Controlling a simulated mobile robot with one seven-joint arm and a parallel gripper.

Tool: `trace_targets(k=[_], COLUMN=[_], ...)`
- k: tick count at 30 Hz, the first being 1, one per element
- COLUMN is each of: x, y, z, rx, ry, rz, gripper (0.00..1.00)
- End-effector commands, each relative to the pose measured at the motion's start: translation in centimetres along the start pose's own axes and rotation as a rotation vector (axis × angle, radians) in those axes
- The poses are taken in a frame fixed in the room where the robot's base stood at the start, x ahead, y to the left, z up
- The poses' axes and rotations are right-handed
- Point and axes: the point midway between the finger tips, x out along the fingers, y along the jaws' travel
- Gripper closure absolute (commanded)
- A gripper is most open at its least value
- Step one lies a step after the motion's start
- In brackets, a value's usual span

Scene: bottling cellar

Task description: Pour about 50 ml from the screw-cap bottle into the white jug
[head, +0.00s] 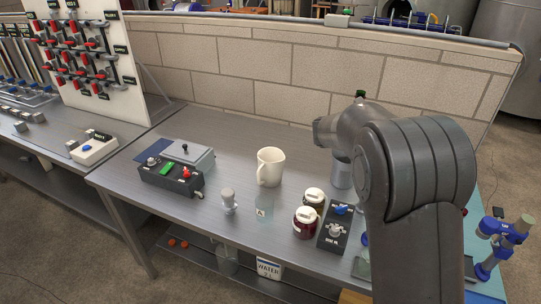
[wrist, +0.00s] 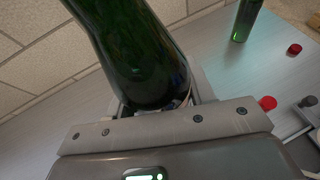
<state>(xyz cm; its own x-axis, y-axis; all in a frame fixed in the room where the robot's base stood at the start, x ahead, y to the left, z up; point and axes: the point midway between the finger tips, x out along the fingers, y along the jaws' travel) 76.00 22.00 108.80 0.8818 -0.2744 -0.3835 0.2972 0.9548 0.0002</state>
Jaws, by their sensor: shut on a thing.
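The white jug (head: 270,167) stands upright on the steel bench, left of my arm in the head view. My gripper (wrist: 158,102) is shut on a dark green glass bottle (wrist: 135,50) in the wrist view. The bottle's neck runs out of the top of that view. In the head view my arm hides the gripper and most of the bottle; a small dark green tip (head: 360,94) shows above the arm. Whether the held bottle is the screw-cap one cannot be told. A red cap (wrist: 294,48) lies loose on the bench.
Another green bottle (wrist: 243,20) stands on the bench beyond the held one. Two white-lidded jars (head: 306,222), a clear beaker (head: 264,212) and a dark control box (head: 334,236) stand in front of the jug. A switch box (head: 171,178) is to its left. A brick wall backs the bench.

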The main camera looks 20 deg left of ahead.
Motion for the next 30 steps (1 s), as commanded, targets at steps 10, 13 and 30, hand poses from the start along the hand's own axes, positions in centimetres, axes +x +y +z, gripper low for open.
trace_targets(k=[10,13,30], x=[-4.7,-5.7,-7.2], y=[9.1,10.5,13.4], z=[-2.0,-2.5,-5.9], rx=[0.004,0.005,0.006], ry=[0.0,0.0,-0.001], rz=[-0.002,-0.006,-0.019], gripper=[0.86,0.86,0.86])
